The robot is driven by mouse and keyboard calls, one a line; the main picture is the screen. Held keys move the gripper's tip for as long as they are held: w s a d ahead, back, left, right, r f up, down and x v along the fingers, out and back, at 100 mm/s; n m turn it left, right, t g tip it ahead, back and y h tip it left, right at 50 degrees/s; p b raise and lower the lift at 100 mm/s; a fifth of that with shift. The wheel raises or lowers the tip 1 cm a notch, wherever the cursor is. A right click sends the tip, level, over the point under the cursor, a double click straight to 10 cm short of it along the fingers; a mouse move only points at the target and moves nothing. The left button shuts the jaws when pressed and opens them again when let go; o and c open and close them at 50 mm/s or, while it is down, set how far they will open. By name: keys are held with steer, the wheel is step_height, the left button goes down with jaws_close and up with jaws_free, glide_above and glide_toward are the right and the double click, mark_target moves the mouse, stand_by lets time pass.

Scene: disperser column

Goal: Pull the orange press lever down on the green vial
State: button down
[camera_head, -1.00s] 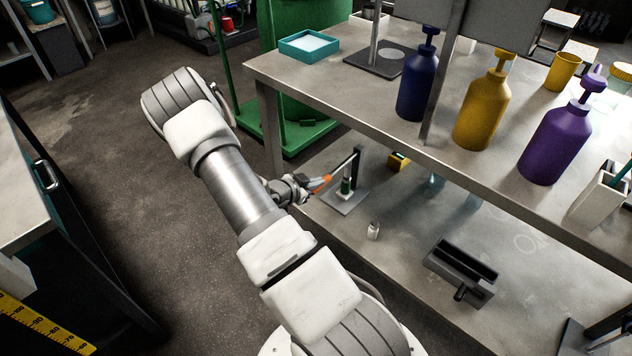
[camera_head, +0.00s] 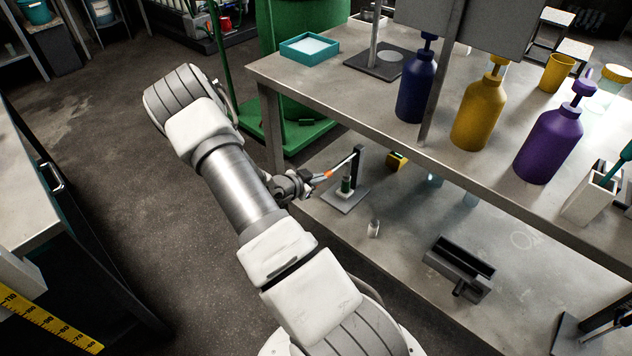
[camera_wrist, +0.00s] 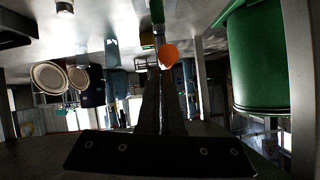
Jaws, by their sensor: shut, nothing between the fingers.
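The press stands on the lower shelf in the head view, with a dark upright post (camera_head: 358,163) on a grey base plate. Its lever slopes down to the left from the post and ends in an orange grip (camera_head: 327,174). The green vial (camera_head: 346,186) stands upright under the lever. In the wrist view the round orange end (camera_wrist: 169,55) shows just beyond the shut fingertips (camera_wrist: 160,78). I cannot tell whether they touch it.
The upper tabletop (camera_head: 300,72) overhangs the shelf close above the press. A small clear vessel (camera_head: 374,228) and a dark grey box (camera_head: 459,268) stand on the shelf to the right. A green drum (camera_wrist: 262,60) is near in the wrist view.

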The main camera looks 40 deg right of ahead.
steer(key=a+f+p+v, duration=0.1)
steer(key=p+v, duration=0.2)
steer(key=v, duration=0.7)
steer(key=shift+s+f, duration=0.15)
steer(key=shift+f, duration=0.1)
steer(key=shift+a, duration=0.1)
